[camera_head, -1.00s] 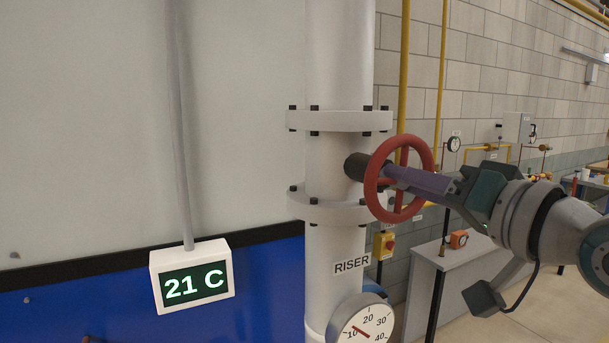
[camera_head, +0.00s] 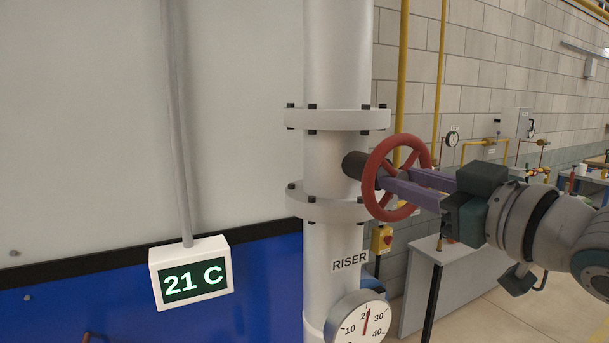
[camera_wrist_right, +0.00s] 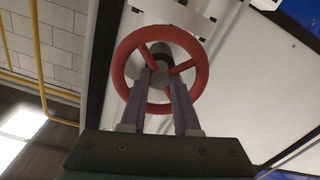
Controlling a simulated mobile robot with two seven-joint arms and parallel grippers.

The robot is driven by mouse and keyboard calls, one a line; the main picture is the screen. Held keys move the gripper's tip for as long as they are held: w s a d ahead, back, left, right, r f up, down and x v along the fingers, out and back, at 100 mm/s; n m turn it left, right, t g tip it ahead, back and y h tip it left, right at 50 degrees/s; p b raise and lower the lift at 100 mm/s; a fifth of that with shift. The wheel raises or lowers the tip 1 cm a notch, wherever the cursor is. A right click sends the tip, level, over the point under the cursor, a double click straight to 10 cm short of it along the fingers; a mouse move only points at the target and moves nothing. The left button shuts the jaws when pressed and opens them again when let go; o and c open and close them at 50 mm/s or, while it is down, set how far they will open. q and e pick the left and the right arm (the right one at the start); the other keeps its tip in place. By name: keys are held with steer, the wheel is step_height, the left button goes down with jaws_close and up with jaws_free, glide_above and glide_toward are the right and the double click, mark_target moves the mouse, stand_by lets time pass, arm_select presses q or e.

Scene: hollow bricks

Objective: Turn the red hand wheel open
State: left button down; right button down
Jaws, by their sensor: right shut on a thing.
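The red hand wheel (camera_head: 369,185) is mounted on a dark stem (camera_head: 353,165) at the right side of the white riser pipe (camera_head: 335,160). My right gripper (camera_head: 384,178) comes in from the right, with its two purple fingers reaching inside the wheel's rim. It is shut on the wheel near the hub. In the right wrist view the wheel (camera_wrist_right: 203,72) faces the camera, and the fingertips (camera_wrist_right: 159,78) sit on both sides of its middle. The exact contact is partly hidden. My left gripper is not in view.
A round gauge (camera_head: 353,330) below the wheel has its needle near 20. A display (camera_head: 190,272) at left reads 21 C. Yellow pipes (camera_head: 438,75) and a grey bench (camera_head: 440,262) stand behind my right arm. Bolted flanges (camera_head: 335,119) sit above and below the stem.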

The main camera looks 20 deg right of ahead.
steer(key=shift+n, duration=1.5)
steer(key=c, duration=0.7)
jaws_free()
steer(key=shift+o, duration=0.2)
steer(key=shift+s, duration=0.1)
steer(key=s+b, duration=0.4)
steer(key=s, duration=0.5)
steer(key=shift+s+d+b, duration=0.3)
steer(key=shift+s+d, duration=0.05)
steer(key=shift+d, duration=0.05)
